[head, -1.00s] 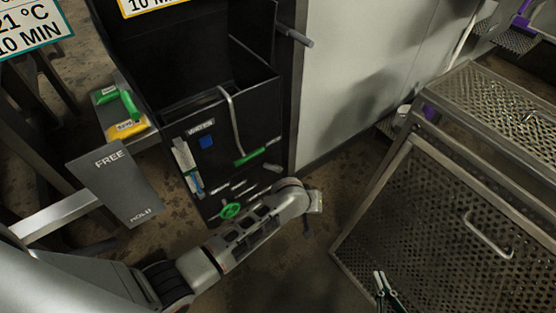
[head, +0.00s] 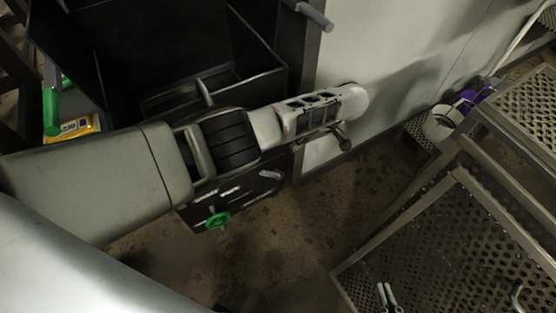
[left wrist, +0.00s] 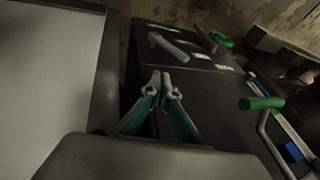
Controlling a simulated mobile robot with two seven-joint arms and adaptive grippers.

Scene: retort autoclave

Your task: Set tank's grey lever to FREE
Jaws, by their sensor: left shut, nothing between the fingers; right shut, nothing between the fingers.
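A short grey lever (head: 270,175) sticks out of the dark tank's (head: 185,95) front panel, right of a green wheel. In the left wrist view the grey lever (left wrist: 170,45) lies beyond my fingertips, beside small white labels too blurred to read. My left gripper (head: 345,143) is at the end of the arm crossing the tank, above and right of the lever, mostly hidden by the wrist. In the left wrist view its fingers (left wrist: 164,88) are together, empty and apart from the lever. My right gripper (head: 387,296) is shut and empty at the bottom, over perforated metal.
Another grey handle (head: 314,16) juts out at the upper right. A pale wall (head: 400,60) stands right of the tank. A perforated metal cage (head: 450,240) fills the lower right.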

